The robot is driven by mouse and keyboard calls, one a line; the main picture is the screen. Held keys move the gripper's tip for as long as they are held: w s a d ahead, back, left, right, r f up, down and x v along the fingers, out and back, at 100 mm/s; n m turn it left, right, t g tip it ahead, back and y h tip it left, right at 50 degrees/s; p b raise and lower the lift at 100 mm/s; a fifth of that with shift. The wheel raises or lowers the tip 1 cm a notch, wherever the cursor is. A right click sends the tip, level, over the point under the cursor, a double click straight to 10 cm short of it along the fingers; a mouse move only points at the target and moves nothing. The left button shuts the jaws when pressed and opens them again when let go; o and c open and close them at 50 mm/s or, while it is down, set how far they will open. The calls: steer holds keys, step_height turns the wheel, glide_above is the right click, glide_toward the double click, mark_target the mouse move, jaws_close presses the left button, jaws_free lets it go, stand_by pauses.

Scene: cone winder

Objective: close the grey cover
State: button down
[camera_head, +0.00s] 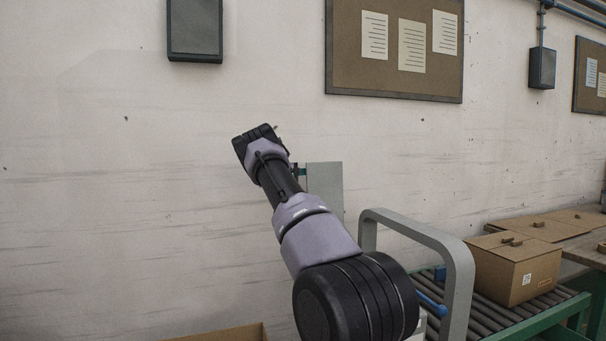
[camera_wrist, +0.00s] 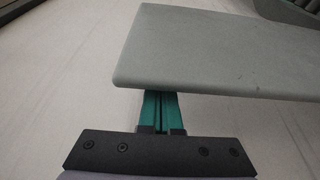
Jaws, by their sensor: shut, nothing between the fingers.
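The grey cover (camera_head: 325,187) is a flat panel that stands upright in front of the wall, just right of my gripper in the head view. In the wrist view the cover (camera_wrist: 220,55) is a broad grey slab with a rounded near corner. My gripper (camera_head: 299,170) has green fingers, which point right towards the cover's left edge. In the wrist view the gripper's fingers (camera_wrist: 161,97) lie together, with nothing between them. Their ends run up to the cover's edge, which hides the tips. I cannot tell whether they touch it. The lower part of the cover is hidden behind my arm.
A thick grey arched frame (camera_head: 462,275) stands right of my arm, over a green roller conveyor (camera_head: 490,319). Another cardboard edge (camera_head: 235,334) shows at the bottom. The wall left of my gripper has open space before it.

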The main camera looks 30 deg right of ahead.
steer(key=shift+w+d, duration=0.1)
steer(key=shift+d, duration=1.15)
